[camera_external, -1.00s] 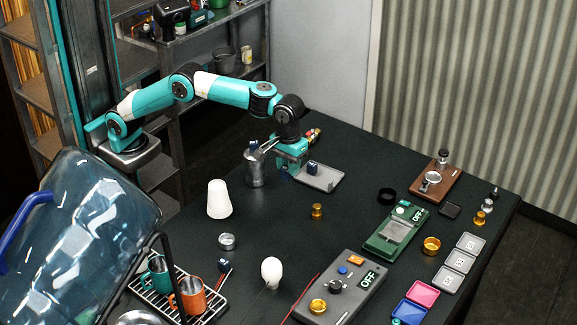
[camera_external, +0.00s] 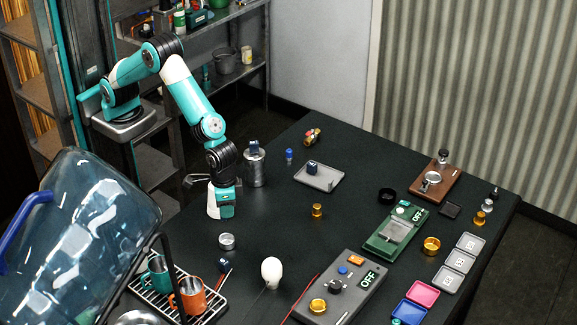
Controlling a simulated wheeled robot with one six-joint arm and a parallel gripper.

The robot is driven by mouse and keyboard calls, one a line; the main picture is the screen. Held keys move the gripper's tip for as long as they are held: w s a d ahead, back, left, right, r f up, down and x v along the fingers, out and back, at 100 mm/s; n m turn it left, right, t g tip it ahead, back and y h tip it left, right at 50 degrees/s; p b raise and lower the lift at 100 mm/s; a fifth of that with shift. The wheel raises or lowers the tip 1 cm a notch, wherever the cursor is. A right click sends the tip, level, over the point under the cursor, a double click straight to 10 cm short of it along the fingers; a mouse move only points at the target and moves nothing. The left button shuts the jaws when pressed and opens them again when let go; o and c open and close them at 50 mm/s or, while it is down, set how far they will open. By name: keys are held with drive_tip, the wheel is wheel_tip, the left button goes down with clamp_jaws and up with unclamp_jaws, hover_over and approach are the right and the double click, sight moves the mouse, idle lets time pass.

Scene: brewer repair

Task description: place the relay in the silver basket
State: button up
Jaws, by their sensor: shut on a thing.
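My gripper (camera_external: 226,212) points down in front of the white tapered cup (camera_external: 212,206) and covers most of it. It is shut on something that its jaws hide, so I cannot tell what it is. A small round silver basket (camera_external: 227,242) stands on the table just below it in the picture. One dark blue block, which looks like a relay (camera_external: 312,168), sits on the grey tray (camera_external: 322,183). A similar dark blue block (camera_external: 254,147) is on top of the silver canister (camera_external: 255,168). Another small blue piece (camera_external: 223,266) lies beside the wire rack.
The wire rack (camera_external: 207,314) holds a teal mug (camera_external: 157,277) and an orange mug (camera_external: 190,296). A white bulb (camera_external: 271,271) stands right of the basket. A large clear blue jug (camera_external: 75,235) fills the left front. The middle of the table is mostly clear.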

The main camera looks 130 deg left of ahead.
drive_tip(key=shift+f+b, duration=2.4)
drive_tip(key=shift+f, duration=1.45)
drive_tip(key=o, duration=1)
wheel_tip(320, 180, up, 7)
drive_tip(key=p, duration=0.5)
drive_tip(key=shift+r, duration=0.15)
